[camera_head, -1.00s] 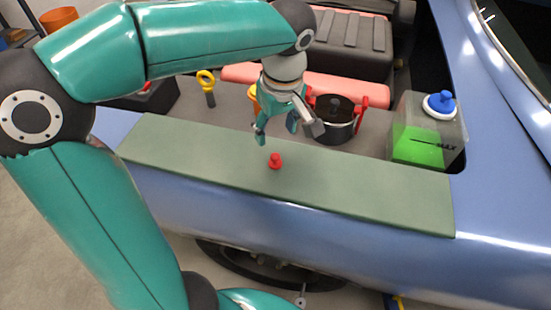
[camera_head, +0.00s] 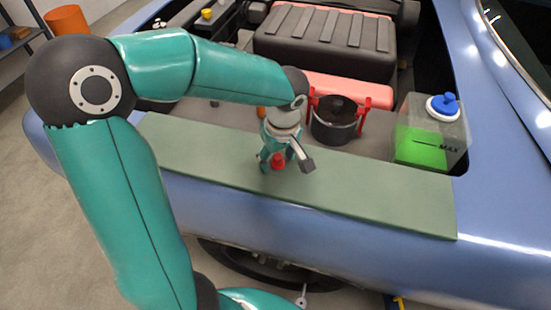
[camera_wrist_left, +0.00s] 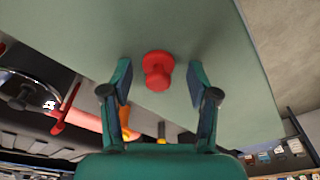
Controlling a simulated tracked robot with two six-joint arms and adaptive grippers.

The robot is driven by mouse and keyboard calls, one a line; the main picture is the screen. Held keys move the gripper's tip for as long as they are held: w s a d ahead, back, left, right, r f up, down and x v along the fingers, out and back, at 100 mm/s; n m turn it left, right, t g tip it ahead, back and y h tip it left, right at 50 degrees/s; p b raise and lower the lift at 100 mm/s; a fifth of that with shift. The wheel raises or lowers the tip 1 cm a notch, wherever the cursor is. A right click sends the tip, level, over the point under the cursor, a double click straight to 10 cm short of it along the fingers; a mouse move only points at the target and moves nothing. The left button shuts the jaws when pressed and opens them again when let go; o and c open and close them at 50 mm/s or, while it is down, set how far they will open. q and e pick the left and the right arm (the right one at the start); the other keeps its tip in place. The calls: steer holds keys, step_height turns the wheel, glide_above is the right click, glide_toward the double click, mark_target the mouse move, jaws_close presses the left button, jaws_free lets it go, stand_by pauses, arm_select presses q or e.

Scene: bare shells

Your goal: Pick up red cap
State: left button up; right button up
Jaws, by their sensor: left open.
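The red cap (camera_head: 278,161) rests on the green mat (camera_head: 370,205) laid along the car's fender. My left gripper (camera_head: 286,165) is over the mat at the cap, with its fingers pointing down and spread. In the left wrist view the red cap (camera_wrist_left: 158,70) shows its round flange and knob, between and just beyond the two fingertips of the left gripper (camera_wrist_left: 160,75). There is a gap on both sides of the cap, so the gripper is open and empty. My right gripper is in neither view.
A black round reservoir (camera_head: 335,120) with red brackets stands behind the mat. Right of it is a translucent tank (camera_head: 428,135) with green fluid and a blue cap (camera_head: 444,103). The mat's right half is clear.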

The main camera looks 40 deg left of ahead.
arm_select(q)
steer(key=c, duration=0.9)
steer(key=shift+r, duration=0.2)
